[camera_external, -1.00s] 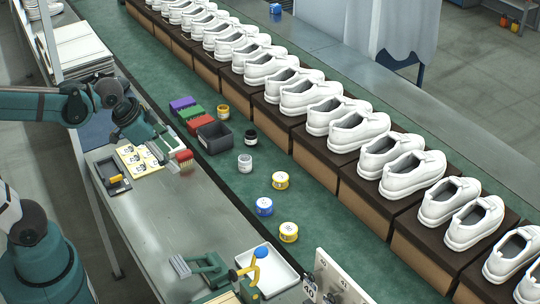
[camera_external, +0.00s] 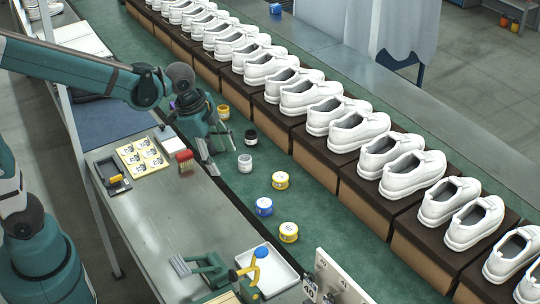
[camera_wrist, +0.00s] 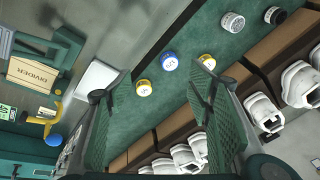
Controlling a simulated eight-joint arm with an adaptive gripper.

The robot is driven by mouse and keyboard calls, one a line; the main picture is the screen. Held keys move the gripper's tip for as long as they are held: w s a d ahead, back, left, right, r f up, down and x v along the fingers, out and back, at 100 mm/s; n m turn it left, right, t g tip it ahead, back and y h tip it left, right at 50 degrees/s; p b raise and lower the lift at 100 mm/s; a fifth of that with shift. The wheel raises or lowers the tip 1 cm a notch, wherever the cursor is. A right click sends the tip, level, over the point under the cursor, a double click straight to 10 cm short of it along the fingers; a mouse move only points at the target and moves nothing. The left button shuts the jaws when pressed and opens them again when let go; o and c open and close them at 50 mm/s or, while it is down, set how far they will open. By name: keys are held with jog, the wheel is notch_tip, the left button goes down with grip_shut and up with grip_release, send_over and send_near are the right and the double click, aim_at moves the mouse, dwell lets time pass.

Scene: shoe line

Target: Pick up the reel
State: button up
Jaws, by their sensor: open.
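Several small round drums, which could be reels, stand on the green belt: a yellow one (camera_external: 280,181), a blue one (camera_external: 264,207), a nearer yellow one (camera_external: 288,232), a white-grey one (camera_external: 245,163), a black one (camera_external: 251,138) and a far yellow one (camera_external: 223,112). I cannot tell which is the reel. My gripper (camera_external: 214,152) is open and empty, above the belt's near edge, left of the white-grey drum. In the wrist view, the blue drum (camera_wrist: 168,61) and nearer yellow drum (camera_wrist: 144,88) show between the open fingers (camera_wrist: 158,100), apart from them.
White shoes (camera_external: 357,130) line a raised dark rack behind the drums. The grey bench (camera_external: 165,215) holds a red brush (camera_external: 185,160), picture cards (camera_external: 141,158) and a white tray (camera_external: 275,270). The belt around the nearer drums is clear.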

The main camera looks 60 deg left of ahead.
jog(key=w+d+f+m+g+p, duration=0.2)
jog(key=w+d+f+m, duration=0.35)
jog(key=w+d, duration=0.3)
jog(key=m+g+p, duration=0.1)
jog(key=m+p, duration=0.2)
jog(key=m, duration=0.1)
send_over(288, 227)
jog(key=shift+y, duration=0.3)
jog(key=f, duration=1)
jog(key=shift+a, duration=0.2)
jog(key=shift+d+f+m+g, duration=0.25)
jog(key=shift+f+g, duration=0.05)
jog(key=shift+f, duration=0.05)
jog(key=shift+f, duration=0.1)
jog(key=shift+f+b, duration=0.4)
jog(key=shift+f, duration=0.8)
jog(key=shift+f, duration=0.1)
jog(key=shift+f+b, duration=0.7)
jog(key=shift+f, duration=1.8)
jog(key=shift+c, duration=0.5)
